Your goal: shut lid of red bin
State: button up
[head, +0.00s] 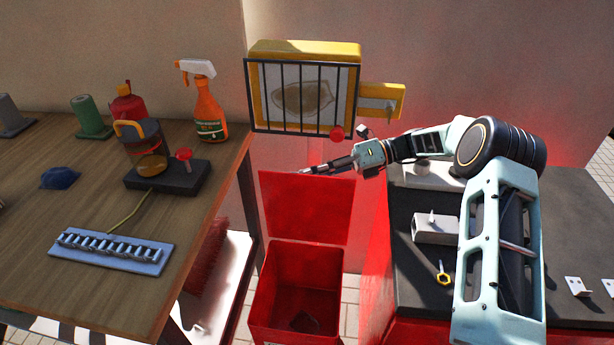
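The red bin (297,290) stands on the floor between the wooden table and the red cabinet. Its lid (307,207) is open and stands upright at the back of the bin. A small dark object lies at the bottom inside the bin. My gripper (300,171) reaches in from the right and is level with the top edge of the lid. I cannot tell whether it touches the lid. Its fingers are seen from the side and look thin, so I cannot tell whether they are open or shut.
A yellow wall box with black bars (303,92) hangs just above my gripper. The wooden table (200,240) on the left holds a spray bottle (209,108), a black device and a blue rack. A dark-topped red cabinet (405,285) is close on the right. The space above the bin opening is clear.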

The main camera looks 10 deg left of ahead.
jog(key=shift+s+a+f, duration=0.15)
jog(key=shift+s+a, duration=0.15)
jog(key=shift+a, duration=0.3)
grip_shut()
